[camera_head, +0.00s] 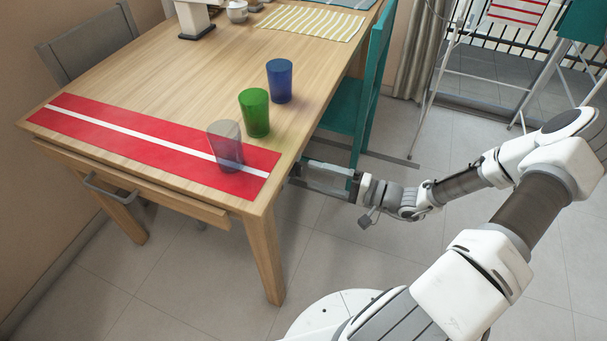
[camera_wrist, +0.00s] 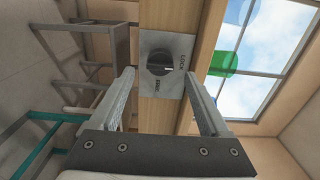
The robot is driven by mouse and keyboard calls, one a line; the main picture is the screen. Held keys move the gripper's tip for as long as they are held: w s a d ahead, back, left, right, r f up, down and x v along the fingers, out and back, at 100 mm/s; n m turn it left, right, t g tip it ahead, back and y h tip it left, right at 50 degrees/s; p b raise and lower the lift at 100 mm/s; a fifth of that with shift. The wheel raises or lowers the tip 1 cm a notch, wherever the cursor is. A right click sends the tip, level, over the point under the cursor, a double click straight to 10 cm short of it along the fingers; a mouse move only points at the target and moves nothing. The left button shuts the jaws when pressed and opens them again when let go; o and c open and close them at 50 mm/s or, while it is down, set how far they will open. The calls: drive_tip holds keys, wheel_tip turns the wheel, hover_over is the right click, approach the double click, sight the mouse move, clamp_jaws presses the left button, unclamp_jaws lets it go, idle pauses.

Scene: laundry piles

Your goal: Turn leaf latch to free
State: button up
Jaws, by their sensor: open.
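A small light mark on the knob points to the right, toward lettering that looks like "LOCK". Fainter lettering sits below the knob, too small to read surely. My gripper (camera_wrist: 157,76) is open, its two fingers on either side of the plate area with the knob between and beyond their tips. I cannot tell whether they touch. In the head view my gripper (camera_head: 301,172) is at the table's right side; the latch is hidden there.
The wooden table (camera_head: 180,75) bears a clear glass (camera_head: 225,146), green glass (camera_head: 254,113) and blue glass (camera_head: 280,81) near that edge. A red runner (camera_head: 110,127) lies across it. A teal chair (camera_head: 350,110) stands close behind my gripper. Floor nearer me is clear.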

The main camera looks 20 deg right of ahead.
sight(296, 170)
drive_tip(key=shift+b+x, duration=0.3)
drive_tip(key=shift+x, duration=1.8)
clamp_jaws()
